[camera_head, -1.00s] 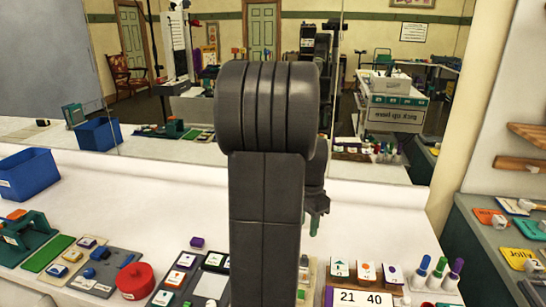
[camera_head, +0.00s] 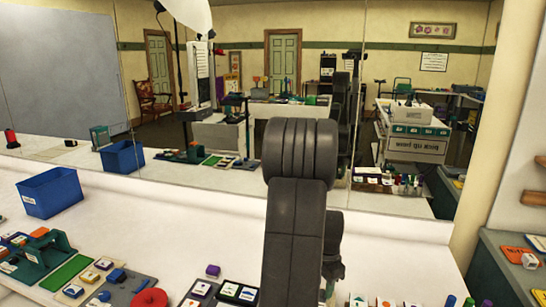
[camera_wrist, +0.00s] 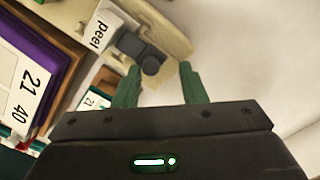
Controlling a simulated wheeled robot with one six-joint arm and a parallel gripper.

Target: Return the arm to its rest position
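My arm stands folded in front of the head camera, with its dark rounded joint (camera_head: 298,155) high and its link running down to the bottom edge. My gripper is mostly hidden behind that link in the head view. In the wrist view my gripper (camera_wrist: 160,68) shows two green fingers, set apart with nothing between them, so it is open and empty. The fingers are above or near the white counter, apart from any object as far as I can tell.
The white counter (camera_head: 150,205) holds a blue bin (camera_head: 50,193), a green block fixture (camera_head: 42,255), a red round piece (camera_head: 150,297) and small cards. A mirror wall stands behind it. The wrist view shows a "21 40" card (camera_wrist: 30,92) and a "peel" label (camera_wrist: 98,35).

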